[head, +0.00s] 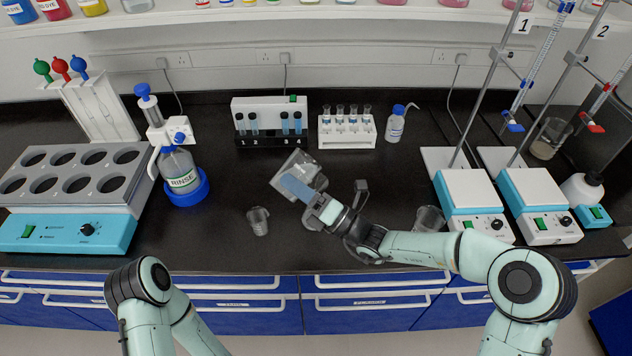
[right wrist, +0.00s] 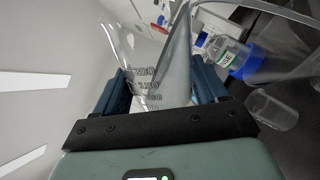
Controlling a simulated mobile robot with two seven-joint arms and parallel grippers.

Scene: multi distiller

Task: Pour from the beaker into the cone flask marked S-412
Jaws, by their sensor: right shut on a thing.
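My right gripper (head: 298,188) is shut on a clear glass beaker (head: 287,172), which it holds tilted above the middle of the black bench. In the right wrist view the beaker (right wrist: 150,82) sits between the dark blue fingers, with printed volume marks facing the camera. A clear glass vessel (head: 311,219) shows partly below the gripper; the hand hides much of it, and I cannot tell its shape. No S-412 marking is readable. Liquid in the beaker and any stream are not clear. My left gripper is outside the head view; only its arm shows at lower left.
A small glass beaker (head: 259,222) stands left of the gripper, and another glass vessel (head: 430,217) behind my right forearm. A RINSE bottle (head: 181,172), cuvette block (head: 270,118), tube rack (head: 347,131) and stirrer plates (head: 470,192) surround the space.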

